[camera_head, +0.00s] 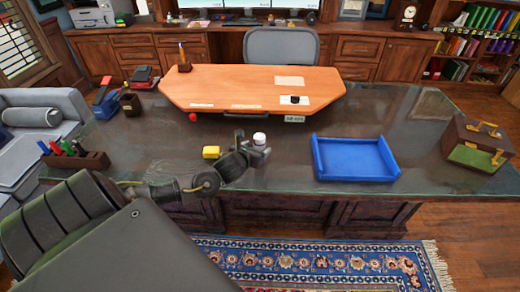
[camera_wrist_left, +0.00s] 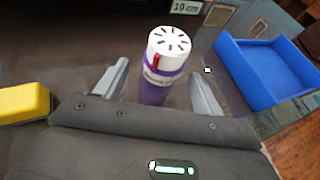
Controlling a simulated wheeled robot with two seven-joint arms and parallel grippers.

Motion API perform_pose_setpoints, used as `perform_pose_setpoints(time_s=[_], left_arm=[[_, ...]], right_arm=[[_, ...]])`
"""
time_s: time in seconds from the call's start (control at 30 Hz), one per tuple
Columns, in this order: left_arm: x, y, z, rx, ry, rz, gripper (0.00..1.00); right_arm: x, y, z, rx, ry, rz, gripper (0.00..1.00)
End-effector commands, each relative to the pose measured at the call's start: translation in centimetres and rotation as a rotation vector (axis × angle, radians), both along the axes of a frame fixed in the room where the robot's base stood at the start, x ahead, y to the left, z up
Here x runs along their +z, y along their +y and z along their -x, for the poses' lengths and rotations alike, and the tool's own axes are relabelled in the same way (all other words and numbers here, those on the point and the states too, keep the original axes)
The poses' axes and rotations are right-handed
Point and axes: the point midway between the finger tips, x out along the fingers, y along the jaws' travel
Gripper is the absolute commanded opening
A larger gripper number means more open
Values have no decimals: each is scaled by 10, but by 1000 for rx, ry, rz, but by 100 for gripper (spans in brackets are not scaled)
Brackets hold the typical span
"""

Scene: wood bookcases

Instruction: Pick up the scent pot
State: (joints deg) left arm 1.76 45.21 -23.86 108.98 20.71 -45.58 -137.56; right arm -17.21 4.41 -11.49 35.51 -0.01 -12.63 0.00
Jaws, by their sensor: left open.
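The scent pot (camera_wrist_left: 158,75) is a small cylinder with a purple body, a pale label and a white slotted cap. In the left wrist view it stands between the two open fingers of my left gripper (camera_wrist_left: 158,88), with space showing on both sides. In the head view only its white cap (camera_head: 260,138) shows clearly, at the end of my left gripper (camera_head: 254,148); the gripper hides the lower part. The pot is on the dark glass desk top (camera_head: 290,160). My right gripper is not in view.
A yellow block (camera_head: 211,152) lies just left of the gripper. A blue tray (camera_head: 355,178) stands to the right. An orange wooden board (camera_head: 250,82) lies behind, with a small red ball (camera_head: 193,117) at its front edge. A brown case (camera_head: 476,145) is at far right.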

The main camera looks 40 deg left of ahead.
Motion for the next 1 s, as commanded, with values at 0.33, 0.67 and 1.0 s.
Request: perform_pose_setpoints(time_s=[0.33, 0.67, 1.0], left_arm=[[-13, 9, -38, 3, 0, 1, 69], [-18, 12, -47, 0, 0, 0, 69], [-18, 11, -47, 0, 0, 0, 29]], right_arm=[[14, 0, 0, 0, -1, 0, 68], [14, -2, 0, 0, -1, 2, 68], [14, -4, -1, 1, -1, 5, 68]])
